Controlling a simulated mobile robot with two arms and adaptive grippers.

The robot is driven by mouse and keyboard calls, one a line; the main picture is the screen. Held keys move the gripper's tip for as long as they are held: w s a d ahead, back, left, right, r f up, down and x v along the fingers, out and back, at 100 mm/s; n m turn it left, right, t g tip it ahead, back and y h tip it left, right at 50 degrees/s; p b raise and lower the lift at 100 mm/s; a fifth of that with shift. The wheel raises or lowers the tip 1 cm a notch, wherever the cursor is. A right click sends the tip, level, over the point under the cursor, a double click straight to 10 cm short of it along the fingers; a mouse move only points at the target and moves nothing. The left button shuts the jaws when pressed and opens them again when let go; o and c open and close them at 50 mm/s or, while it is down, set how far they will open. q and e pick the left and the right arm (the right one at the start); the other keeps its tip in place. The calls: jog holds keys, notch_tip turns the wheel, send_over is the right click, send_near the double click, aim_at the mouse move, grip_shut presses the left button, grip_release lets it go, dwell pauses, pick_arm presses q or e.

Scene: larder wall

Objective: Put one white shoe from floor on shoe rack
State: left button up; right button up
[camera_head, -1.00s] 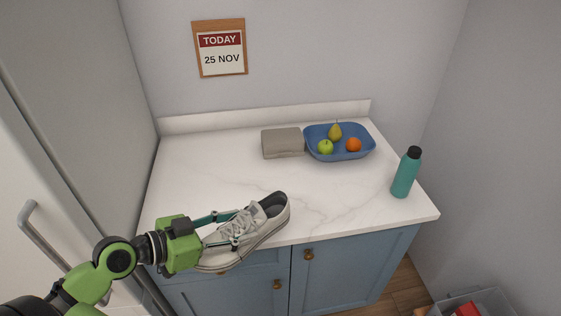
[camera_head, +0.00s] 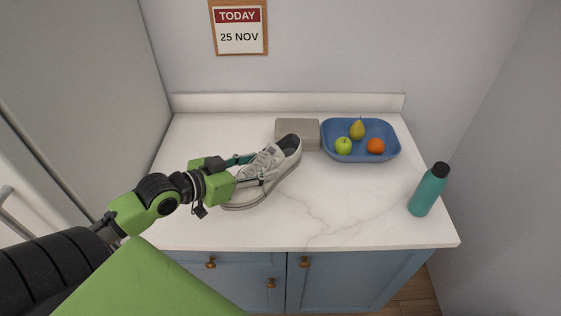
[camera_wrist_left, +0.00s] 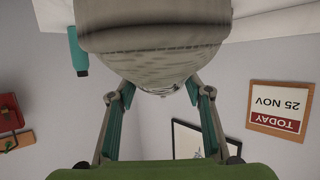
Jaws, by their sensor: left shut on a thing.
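A white-grey shoe (camera_head: 277,160) with laces and a dark inside is held in my left gripper (camera_head: 256,170) in the head view, over the white marble counter. The fingers close around the sides of the shoe near its toe end. In the left wrist view the shoe (camera_wrist_left: 155,40) fills the top middle between the fingers (camera_wrist_left: 160,100). I cannot tell if its sole touches the counter. No shoe rack shows in these views. My right gripper is not in view.
The counter (camera_head: 340,215) has a blue tray (camera_head: 388,155) with a green apple, a pear and an orange, a grey folded cloth (camera_head: 312,133) and a teal bottle (camera_head: 428,192) at the right edge. A calendar (camera_head: 239,28) hangs on the wall. The front middle is clear.

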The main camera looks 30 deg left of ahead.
aim_at(250, 162)
pick_arm(q)
jog(key=shift+w+a+f+p, duration=0.15)
jog(key=shift+w+a+f, duration=0.05)
jog(key=shift+w+a, duration=0.4)
jog(key=shift+w+a+f+p, duration=0.2)
jog(key=shift+w+a, duration=0.15)
jog(key=shift+w, duration=0.3)
jog(key=shift+w+a+f, duration=0.15)
jog(key=shift+w+f, duration=0.1)
jog(key=shift+w, duration=0.25)
jog(key=shift+w+a+f, duration=0.15)
jog(key=shift+w+f, duration=0.05)
jog(key=shift+w, duration=0.25)
jog(key=w+f, duration=0.2)
jog(key=w+a+f, duration=0.1)
jog(key=w+f, duration=0.1)
jog(key=w+a+f+b, duration=0.1)
jog(key=f, duration=0.2)
jog(key=shift+w, duration=0.4)
jog(key=shift+f, duration=1.45)
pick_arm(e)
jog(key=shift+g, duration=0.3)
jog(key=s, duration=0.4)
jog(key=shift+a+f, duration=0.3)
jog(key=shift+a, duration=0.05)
